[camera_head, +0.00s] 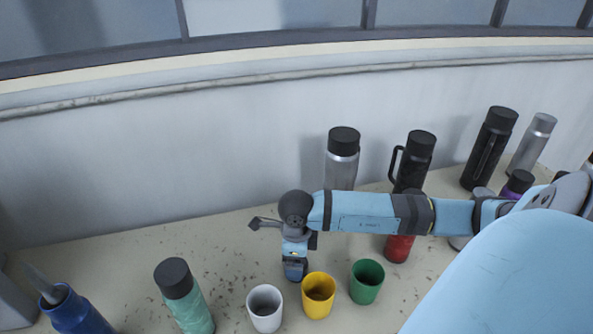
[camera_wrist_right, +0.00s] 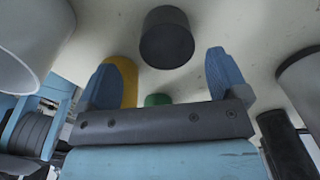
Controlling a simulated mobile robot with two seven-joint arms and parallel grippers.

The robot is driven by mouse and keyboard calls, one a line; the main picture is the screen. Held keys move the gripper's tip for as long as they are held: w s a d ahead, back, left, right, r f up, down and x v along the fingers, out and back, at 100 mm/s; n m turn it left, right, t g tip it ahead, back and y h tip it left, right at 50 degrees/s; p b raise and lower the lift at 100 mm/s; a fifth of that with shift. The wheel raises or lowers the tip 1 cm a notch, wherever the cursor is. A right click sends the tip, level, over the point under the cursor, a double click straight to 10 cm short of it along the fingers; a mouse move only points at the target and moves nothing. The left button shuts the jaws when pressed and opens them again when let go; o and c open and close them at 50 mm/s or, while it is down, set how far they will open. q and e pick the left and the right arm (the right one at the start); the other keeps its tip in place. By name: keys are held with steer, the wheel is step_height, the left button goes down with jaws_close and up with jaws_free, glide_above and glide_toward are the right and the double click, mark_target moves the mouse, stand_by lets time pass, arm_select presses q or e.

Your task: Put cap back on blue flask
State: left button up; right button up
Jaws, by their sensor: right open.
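The blue flask (camera_head: 78,315) stands at the bottom left of the head view, partly cut off, with a dark top end. A grey pointed piece (camera_head: 43,286) shows at that end; I cannot tell what it is. My right gripper (camera_head: 295,268) points down in the middle, behind the white and yellow cups and well right of the flask. In the right wrist view its two blue fingers (camera_wrist_right: 167,80) are apart and empty. A dark grey round piece (camera_wrist_right: 167,40), seemingly the cap, shows beyond the gap between them. The head view does not show it.
A white cup (camera_head: 265,310), yellow cup (camera_head: 318,296) and green cup (camera_head: 367,283) stand in front. A green speckled flask (camera_head: 183,297) stands between the blue flask and the cups. Silver (camera_head: 342,160) and black (camera_head: 412,160) flasks stand behind my right arm, near the wall.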

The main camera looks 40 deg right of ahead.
steer(key=f, duration=0.1)
steer(key=f+b, duration=0.1)
steer(key=f, duration=0.1)
steer(key=f+b, duration=0.1)
steer(key=shift+w+d+f, duration=0.2)
steer(key=shift+w+f, duration=0.1)
steer(key=shift+f, duration=0.05)
steer(key=shift+f+b, duration=0.25)
steer(key=shift+b, duration=0.05)
steer(key=c, duration=1)
